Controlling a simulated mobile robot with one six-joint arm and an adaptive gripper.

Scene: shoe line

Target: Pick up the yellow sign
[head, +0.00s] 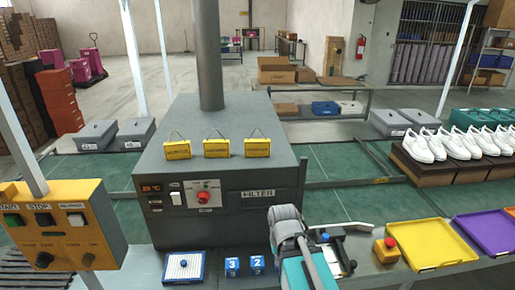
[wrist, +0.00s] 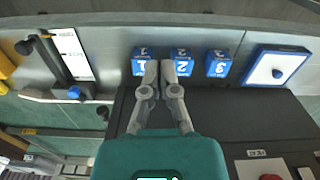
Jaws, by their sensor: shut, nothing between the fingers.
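Three yellow signs with wire hangers stand in a row on top of the grey machine (head: 222,180) in the head view: a left sign (head: 177,150), a middle sign (head: 216,148) and a right sign (head: 257,147). Their lettering is too small to read. My gripper (wrist: 161,64) is shut and empty in the wrist view, its fingertips together in front of the numbered blue blocks. In the head view my arm is at the machine's front right, lower than the signs and apart from them; it hides the fingertips. No sign shows in the wrist view.
Blue blocks, including block 2 (head: 257,264) and block 3 (head: 232,266), and a blue-rimmed panel (head: 184,267) lie before the machine. A yellow button box (head: 386,250) and yellow tray (head: 430,244) lie right. A yellow control box (head: 62,232) stands left.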

